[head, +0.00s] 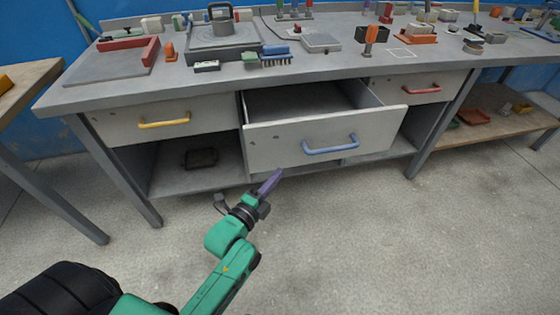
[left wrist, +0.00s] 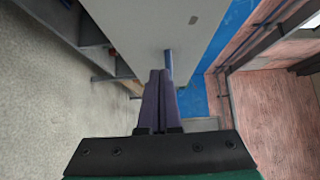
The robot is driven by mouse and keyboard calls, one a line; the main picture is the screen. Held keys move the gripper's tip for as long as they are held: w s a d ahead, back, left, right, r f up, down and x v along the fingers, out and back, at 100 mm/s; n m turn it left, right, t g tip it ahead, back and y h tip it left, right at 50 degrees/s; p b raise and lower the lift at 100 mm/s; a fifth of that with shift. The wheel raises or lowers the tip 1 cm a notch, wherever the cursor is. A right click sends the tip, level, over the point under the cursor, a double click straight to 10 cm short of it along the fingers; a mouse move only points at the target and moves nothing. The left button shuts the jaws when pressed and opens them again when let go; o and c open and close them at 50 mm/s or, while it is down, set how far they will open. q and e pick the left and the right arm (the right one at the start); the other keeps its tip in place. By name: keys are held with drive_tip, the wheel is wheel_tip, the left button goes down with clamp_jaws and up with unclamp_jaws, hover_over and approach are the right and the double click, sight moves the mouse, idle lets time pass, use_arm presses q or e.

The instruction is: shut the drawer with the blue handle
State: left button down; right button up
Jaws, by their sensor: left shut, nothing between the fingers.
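The drawer with the blue handle (head: 330,144) is pulled out from the middle of the workbench, and its empty-looking inside shows from above. Its grey front (head: 270,147) faces me. My left gripper (head: 276,174) is shut and empty, with its purple fingers just below the lower left part of the drawer front. In the left wrist view the closed fingers (left wrist: 160,75) point along the pale drawer front (left wrist: 150,25), and the blue handle (left wrist: 168,64) shows just beyond their tips. I cannot tell whether the fingers touch the drawer. My right gripper is not in view.
A drawer with a yellow handle (head: 164,123) on the left and one with a red handle (head: 422,90) on the right look shut. Tools and blocks crowd the bench top (head: 190,85). A dark tray (head: 201,158) lies on the lower shelf. The floor in front is clear.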

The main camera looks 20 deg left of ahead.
sight(288, 149)
use_arm(q)
drive_tip(key=w, duration=0.7)
drive_tip(key=shift+w+a+b, duration=0.15)
drive_tip(key=shift+a+b, duration=0.15)
drive_tip(key=shift+a, duration=0.1)
drive_tip(key=shift+w+a, duration=0.15)
drive_tip(key=shift+w, duration=0.1)
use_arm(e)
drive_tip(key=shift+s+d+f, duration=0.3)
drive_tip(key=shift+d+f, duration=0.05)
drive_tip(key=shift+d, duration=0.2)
use_arm(q)
drive_tip(key=shift+f, duration=0.1)
